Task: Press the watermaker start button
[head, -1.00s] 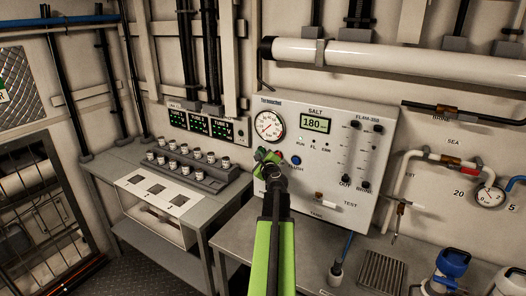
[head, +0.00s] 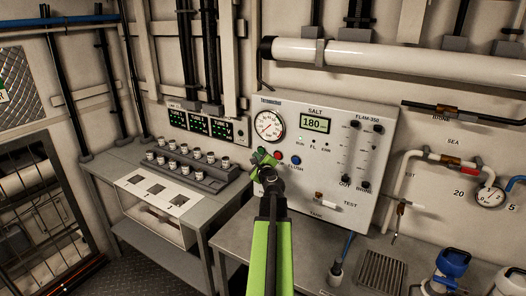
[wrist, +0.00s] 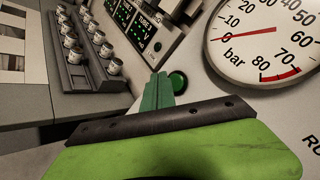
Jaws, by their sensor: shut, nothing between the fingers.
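The watermaker panel (head: 345,140) is a white box on the wall with a round gauge (head: 270,126), a display reading 180 and several knobs. In the wrist view a round green button (wrist: 177,81) sits left of and below the gauge (wrist: 262,38). My gripper (head: 261,156) is shut and empty at the panel's lower left. Its green fingers (wrist: 159,80) end just left of the green button in the wrist view; I cannot tell whether they touch the panel. A red button (head: 278,155) and a blue FLUSH button (head: 296,160) show right of my gripper.
A grey bench (head: 300,250) runs below the panel. A side table (head: 125,160) at left holds a rack of small jars (head: 190,164). Green-lit displays (head: 197,124) hang behind it. Pipes and a small gauge (head: 489,195) are at right.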

